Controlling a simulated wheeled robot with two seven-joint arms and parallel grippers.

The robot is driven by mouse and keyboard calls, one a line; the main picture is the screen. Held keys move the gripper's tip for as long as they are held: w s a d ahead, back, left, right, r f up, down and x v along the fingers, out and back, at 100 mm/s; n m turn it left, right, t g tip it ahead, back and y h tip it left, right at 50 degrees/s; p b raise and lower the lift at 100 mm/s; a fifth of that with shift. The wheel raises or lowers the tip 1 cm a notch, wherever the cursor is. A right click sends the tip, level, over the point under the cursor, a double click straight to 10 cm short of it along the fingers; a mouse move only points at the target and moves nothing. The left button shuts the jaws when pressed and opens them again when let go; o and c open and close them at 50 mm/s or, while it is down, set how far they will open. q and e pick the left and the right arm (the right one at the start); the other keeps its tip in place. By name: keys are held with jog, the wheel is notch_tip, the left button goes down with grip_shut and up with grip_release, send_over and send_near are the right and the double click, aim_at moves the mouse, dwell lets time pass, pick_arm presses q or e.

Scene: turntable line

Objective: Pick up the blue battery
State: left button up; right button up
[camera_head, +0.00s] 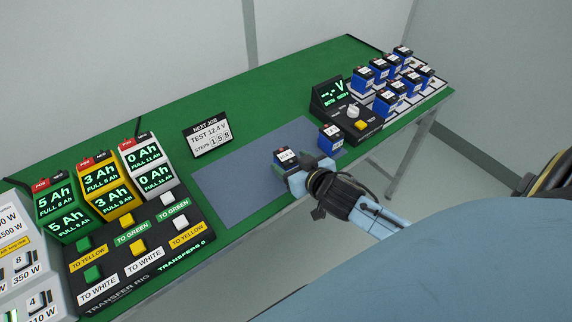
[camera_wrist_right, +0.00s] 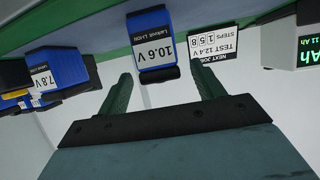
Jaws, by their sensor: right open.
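A blue battery (camera_head: 284,157) with a white label stands upright near the front edge of the grey mat (camera_head: 235,195). The right wrist view shows it, upside down, as a blue battery (camera_wrist_right: 152,45) labelled 10.6 V. My right gripper (camera_head: 298,178) is right at its near side in the head view. In the right wrist view my right gripper (camera_wrist_right: 167,82) is open, its two fingers apart with the battery at the gap by the tips and nothing clamped. A second blue battery (camera_head: 331,138) stands to the right; the wrist view shows it labelled 7.8 V (camera_wrist_right: 58,75). My left gripper is not in view.
A tester (camera_head: 345,105) and several blue batteries on a white rack (camera_head: 410,95) stand at the right. A job sign (camera_head: 207,135) is behind the mat. A transfer rig (camera_head: 135,260) with three coloured packs is at left. The mat's left part is clear.

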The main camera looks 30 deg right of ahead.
aim_at(283, 155)
jog(key=x, duration=0.5)
jog(key=shift+w+r+b, duration=0.1)
jog(key=shift+w+b, duration=0.05)
jog(key=shift+b, duration=0.2)
jog(key=c, duration=1.3)
